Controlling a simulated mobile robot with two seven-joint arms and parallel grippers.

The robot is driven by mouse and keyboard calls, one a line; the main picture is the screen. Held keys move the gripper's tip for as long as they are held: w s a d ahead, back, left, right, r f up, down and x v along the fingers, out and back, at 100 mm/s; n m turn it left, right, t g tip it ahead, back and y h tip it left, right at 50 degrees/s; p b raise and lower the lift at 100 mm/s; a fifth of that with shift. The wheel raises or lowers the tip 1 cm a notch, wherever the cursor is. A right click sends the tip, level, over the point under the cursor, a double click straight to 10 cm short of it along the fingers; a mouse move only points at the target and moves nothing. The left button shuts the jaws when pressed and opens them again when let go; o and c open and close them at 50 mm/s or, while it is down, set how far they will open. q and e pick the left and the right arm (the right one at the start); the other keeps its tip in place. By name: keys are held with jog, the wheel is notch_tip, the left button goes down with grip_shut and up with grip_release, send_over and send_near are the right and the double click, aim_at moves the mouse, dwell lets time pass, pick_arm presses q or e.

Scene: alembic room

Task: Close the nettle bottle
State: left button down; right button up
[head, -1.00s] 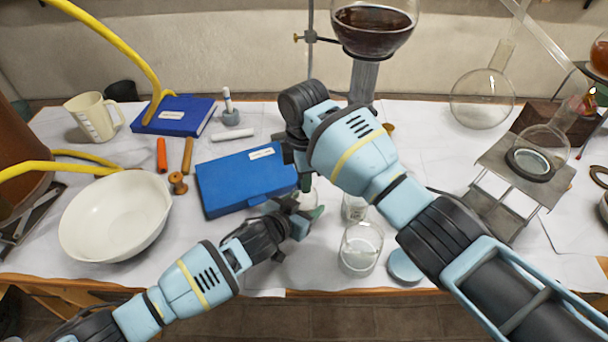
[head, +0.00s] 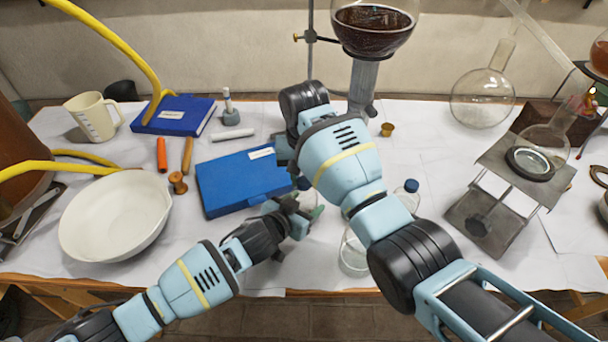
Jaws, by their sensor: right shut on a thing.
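A small clear bottle (head: 306,199), which I take to be the nettle bottle, stands in front of the blue case. Its label is not readable. My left gripper (head: 300,215) is at the bottle, with its fingers around the bottle's side. My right gripper (head: 301,178) is above the bottle, mostly hidden by its own wrist. It is shut on a small dark blue cap (head: 303,184), of which only an edge shows. The cap is at the bottle's top; I cannot tell whether it is seated.
Another bottle with a dark blue cap (head: 408,193) stands right of my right wrist. A glass beaker (head: 353,256) is partly behind my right arm. The blue case (head: 240,183), white bowl (head: 115,216) and metal stand (head: 483,222) flank the work area. Bare cloth lies at front right.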

jog(key=shift+m, duration=0.7)
jog(key=o, duration=1.1)
jog(key=shift+r, duration=2.25)
jog(key=shift+c, duration=0.4)
